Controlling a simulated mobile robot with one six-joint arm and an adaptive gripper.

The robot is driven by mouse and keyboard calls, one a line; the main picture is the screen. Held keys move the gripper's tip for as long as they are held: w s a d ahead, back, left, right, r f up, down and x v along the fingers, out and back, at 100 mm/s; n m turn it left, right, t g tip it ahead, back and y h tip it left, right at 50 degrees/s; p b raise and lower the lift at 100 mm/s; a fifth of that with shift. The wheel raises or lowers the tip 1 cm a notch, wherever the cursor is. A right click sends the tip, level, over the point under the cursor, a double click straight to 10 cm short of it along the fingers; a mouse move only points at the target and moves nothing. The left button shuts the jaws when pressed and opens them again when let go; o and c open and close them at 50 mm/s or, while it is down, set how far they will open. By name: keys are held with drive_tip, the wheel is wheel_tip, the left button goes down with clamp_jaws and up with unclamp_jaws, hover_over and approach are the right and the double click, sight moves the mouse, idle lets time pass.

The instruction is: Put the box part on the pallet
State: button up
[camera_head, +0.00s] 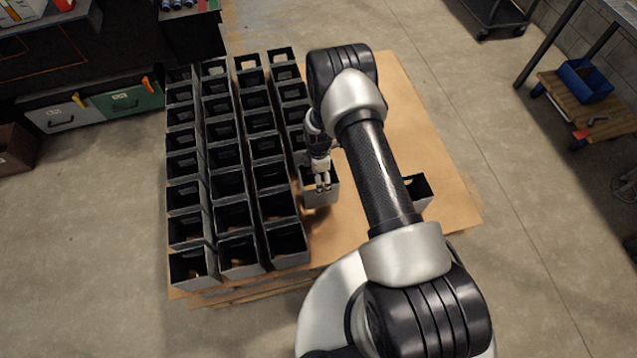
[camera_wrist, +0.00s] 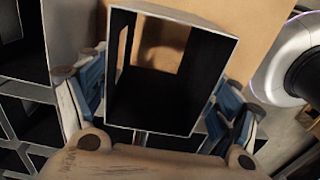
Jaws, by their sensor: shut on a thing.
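The box part (camera_head: 320,190) is a grey open-topped box with a dark inside, at the near end of the fourth column of boxes. My gripper (camera_head: 323,178) is at this box, with its fingers at the rim. In the wrist view the box part (camera_wrist: 172,75) fills the middle, and the fingers of my gripper (camera_wrist: 160,110) press against its left and right sides. The pallet (camera_head: 440,150) is topped with a brown sheet and lies under the boxes. Whether the held box touches the pallet is hard to tell.
Several like boxes (camera_head: 232,217) stand in tight columns on the pallet's left. Another box (camera_head: 417,190) stands alone at right, partly hidden by my arm. The sheet is bare at the back right. A blue bin (camera_head: 586,82) sits on a cart at far right.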

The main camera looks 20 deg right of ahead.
sight(312, 201)
drive_tip(key=shift+f+b, duration=0.6)
drive_tip(key=shift+f, duration=1.55)
drive_tip(key=shift+f, duration=0.15)
drive_tip(key=o, duration=1.9)
drive_tip(key=shift+o, duration=0.2)
